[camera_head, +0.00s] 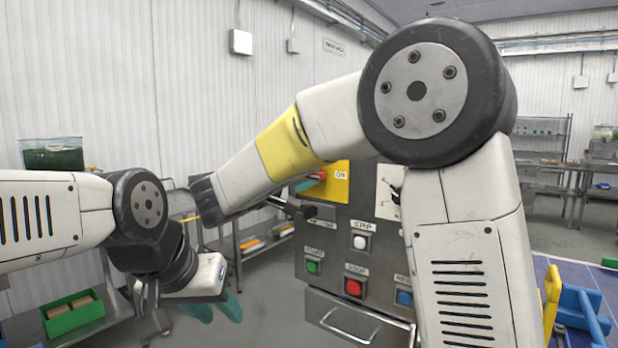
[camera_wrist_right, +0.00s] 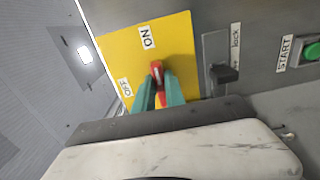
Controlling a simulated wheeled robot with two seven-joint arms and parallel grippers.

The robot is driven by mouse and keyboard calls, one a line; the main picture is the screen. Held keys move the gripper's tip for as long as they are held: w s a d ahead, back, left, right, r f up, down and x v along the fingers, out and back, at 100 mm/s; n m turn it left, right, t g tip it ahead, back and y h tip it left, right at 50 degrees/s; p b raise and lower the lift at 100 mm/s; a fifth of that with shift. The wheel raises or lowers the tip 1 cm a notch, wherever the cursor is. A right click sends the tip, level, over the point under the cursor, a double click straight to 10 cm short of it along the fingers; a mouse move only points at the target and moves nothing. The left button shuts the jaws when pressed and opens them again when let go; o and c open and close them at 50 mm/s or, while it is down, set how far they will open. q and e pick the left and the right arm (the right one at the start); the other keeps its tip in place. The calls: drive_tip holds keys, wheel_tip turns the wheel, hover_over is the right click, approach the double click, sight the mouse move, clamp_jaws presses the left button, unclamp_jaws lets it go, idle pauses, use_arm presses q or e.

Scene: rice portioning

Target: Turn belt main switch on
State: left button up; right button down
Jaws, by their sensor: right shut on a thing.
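The main switch has a red handle (camera_wrist_right: 156,68) on a yellow plate (camera_wrist_right: 180,32) with ON and OFF labels. In the right wrist view the handle's visible end points roughly toward the ON label. My right gripper (camera_wrist_right: 160,92) is shut on the handle, its teal fingers on either side of it. In the head view the yellow plate (camera_head: 341,192) is partly hidden by my right arm. A black latch (camera_wrist_right: 223,74) beside a "lock" label sits next to the plate. My left gripper (camera_head: 216,308) hangs low at the left, empty, with its teal fingers apart.
The grey control box carries a green START button (camera_head: 313,267), a white STEP button (camera_head: 360,242), a red button (camera_head: 354,287) and a blue button (camera_head: 404,298). A green bin (camera_head: 72,318) stands at lower left. Shelving (camera_head: 540,140) stands far right.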

drive_tip(key=c, duration=1.4)
unclamp_jaws()
drive_tip(key=v, duration=0.8)
drive_tip(key=shift+w, duration=0.1)
